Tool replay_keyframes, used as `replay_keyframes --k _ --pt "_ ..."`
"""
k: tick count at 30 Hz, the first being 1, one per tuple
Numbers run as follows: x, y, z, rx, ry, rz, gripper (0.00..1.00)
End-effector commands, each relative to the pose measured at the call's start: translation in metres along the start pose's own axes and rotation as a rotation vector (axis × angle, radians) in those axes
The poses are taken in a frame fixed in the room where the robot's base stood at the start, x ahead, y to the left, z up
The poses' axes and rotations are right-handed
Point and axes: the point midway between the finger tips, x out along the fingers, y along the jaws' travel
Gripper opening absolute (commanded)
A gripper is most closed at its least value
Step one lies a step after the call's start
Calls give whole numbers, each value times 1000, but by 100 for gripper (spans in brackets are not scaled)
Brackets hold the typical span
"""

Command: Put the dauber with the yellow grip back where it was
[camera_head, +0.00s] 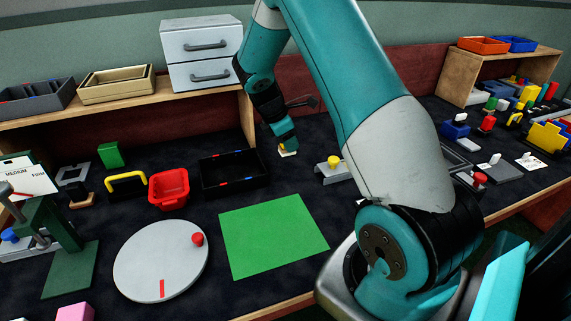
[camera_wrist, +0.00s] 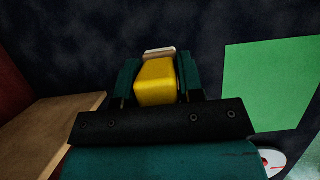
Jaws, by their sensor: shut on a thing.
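The dauber with the yellow grip (camera_wrist: 157,82) is between the two fingers of my gripper (camera_wrist: 158,68) in the wrist view. Its pale end (camera_wrist: 159,52) sticks out past the fingertips. In the head view my gripper (camera_head: 287,147) is at the back of the dark table, right of the black tray, with the dauber's pale end (camera_head: 289,153) showing low at its tip. The pale end is at or close to the table top; I cannot tell whether it touches.
The black tray (camera_head: 232,191) and the wooden shelf (camera_head: 190,96) are left of my gripper. A grey block with a yellow knob (camera_head: 333,162) is to the right. A green mat (camera_head: 272,236) lies in front. The dark table around the dauber looks clear.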

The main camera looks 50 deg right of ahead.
Motion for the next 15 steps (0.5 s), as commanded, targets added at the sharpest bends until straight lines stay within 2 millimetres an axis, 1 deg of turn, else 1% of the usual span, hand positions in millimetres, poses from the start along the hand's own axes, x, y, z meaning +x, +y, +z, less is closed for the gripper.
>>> replay_keyframes --k 1,3,10,15 --pt "10 0 -4 -2 0 -2 0" --pt "18 0 -8 -1 -1 0 0" --pt "34 0 -16 -3 -1 1 0" --pt "58 0 -27 -4 0 0 0"
